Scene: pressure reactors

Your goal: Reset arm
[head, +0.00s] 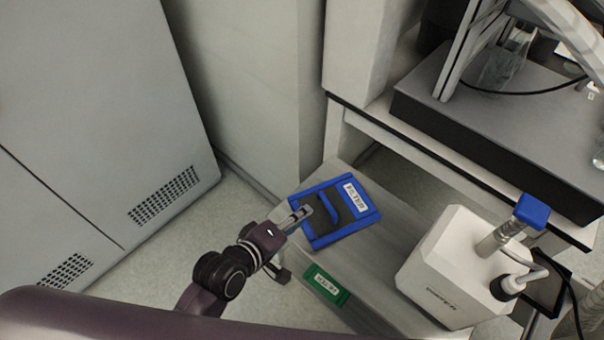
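My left arm comes in from the lower left of the head view. Its gripper (297,238) hangs at the left edge of a low grey bench, near a blue tray with a black inside (362,222). One finger overlaps the tray's left side in the picture; I cannot tell whether it touches. The other finger is lower, near the bench edge. The fingers stand apart with nothing visible between them. My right gripper is not in the view.
The low bench (392,262) also carries a green labelled block (327,285) and a white pump-like device (447,268) with a blue-capped hose (532,211). A grey cabinet (90,110) stands left. A higher table (500,130) stands right. Some floor (222,215) is clear.

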